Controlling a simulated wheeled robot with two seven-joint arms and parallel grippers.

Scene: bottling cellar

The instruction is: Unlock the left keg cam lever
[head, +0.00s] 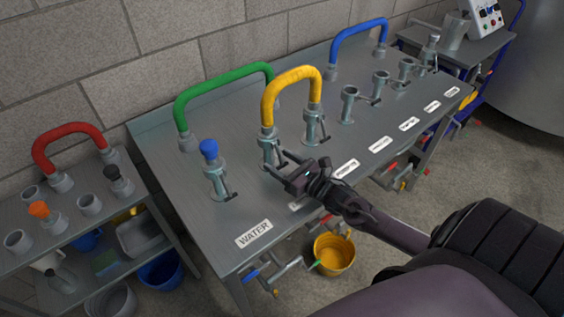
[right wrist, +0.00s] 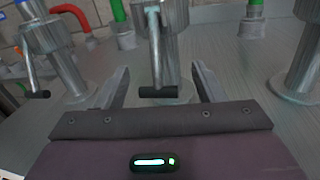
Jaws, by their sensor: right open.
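The yellow hose (head: 291,76) arches between two grey couplings on the steel table. Its left coupling (head: 267,143) carries a cam lever that hangs down its front, with a black handle (right wrist: 158,92) clear in the right wrist view. My right gripper (head: 277,161) is open at this left coupling. In the right wrist view its two fingers (right wrist: 160,88) stand on either side of the black handle, with gaps and no visible contact. The right yellow-hose coupling (head: 313,123) has a similar hanging lever. The label in front is partly hidden by my gripper. My left gripper is out of view.
A blue-capped coupling (head: 213,170) with its own lever stands close on the left, behind the WATER label (head: 253,233). The green hose (head: 222,82) arches behind. Several open couplings stand to the right. A yellow bucket (head: 333,254) is on the floor.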

